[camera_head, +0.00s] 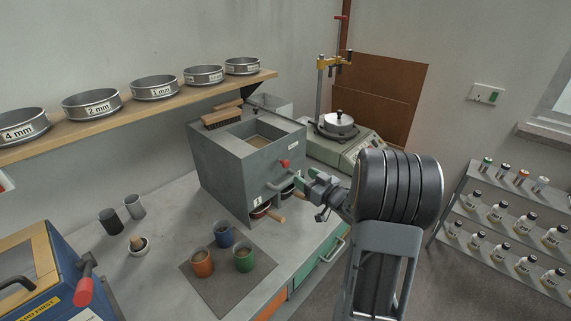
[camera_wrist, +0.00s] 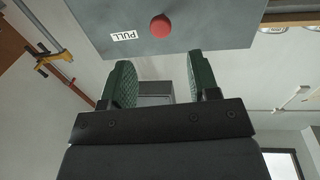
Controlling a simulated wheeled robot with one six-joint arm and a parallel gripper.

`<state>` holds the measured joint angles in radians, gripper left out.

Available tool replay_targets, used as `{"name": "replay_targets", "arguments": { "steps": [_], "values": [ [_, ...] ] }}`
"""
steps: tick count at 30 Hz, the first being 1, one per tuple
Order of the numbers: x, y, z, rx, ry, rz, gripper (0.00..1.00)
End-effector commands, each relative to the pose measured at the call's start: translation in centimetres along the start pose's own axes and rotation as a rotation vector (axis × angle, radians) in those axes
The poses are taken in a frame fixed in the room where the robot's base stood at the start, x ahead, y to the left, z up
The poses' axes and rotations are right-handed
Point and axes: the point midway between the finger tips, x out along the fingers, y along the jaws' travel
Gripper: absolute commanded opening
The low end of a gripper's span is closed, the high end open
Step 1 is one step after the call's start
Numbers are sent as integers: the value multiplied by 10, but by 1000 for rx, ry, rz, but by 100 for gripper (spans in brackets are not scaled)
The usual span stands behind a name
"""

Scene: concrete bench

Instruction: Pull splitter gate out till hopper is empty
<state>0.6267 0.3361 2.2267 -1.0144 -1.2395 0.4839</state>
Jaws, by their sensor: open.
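The grey splitter box (camera_head: 225,165) stands on the bench. Its open hopper (camera_head: 258,141) on top holds brownish grainy material. The gate's red knob (camera_head: 285,163) sticks out of the front face near the top. In the wrist view the red knob (camera_wrist: 161,26) shows beside an upside-down PULL label (camera_wrist: 123,36). My gripper (camera_head: 308,178) is in front of that face, a little below and right of the knob. In the wrist view my gripper (camera_wrist: 159,78) has its two green fingers apart with nothing between them. The knob lies beyond the fingertips, apart from them.
Pans with wooden handles (camera_head: 276,217) sit low in the splitter. Orange (camera_head: 202,264), blue (camera_head: 225,236) and green (camera_head: 244,259) cups stand on a dark mat (camera_head: 220,290). A brush (camera_head: 222,116) lies on the splitter's top.

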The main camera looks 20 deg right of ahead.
Motion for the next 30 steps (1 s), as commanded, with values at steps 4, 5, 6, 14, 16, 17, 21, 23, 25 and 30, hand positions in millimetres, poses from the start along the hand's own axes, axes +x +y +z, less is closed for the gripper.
{"name": "replay_targets", "arguments": {
  "steps": [4, 5, 6, 14, 16, 17, 21, 23, 25, 30],
  "values": [
    [31, -1, -1, 0, -1, -4, 55],
    [37, -1, -1, 0, 0, -4, 55],
    [44, -2, -1, 0, -1, -4, 55],
    [81, 0, -1, -1, -1, -1, 55],
    [88, 0, -1, -1, -1, 0, 55],
    [90, 0, -1, -1, -1, 1, 55],
    [96, 0, 0, -2, -1, 1, 55],
    [97, 0, 0, -1, -1, 1, 55],
    [98, 0, 0, -1, -1, 1, 55],
    [98, 0, 0, -1, -1, 1, 55]
  ]
}}
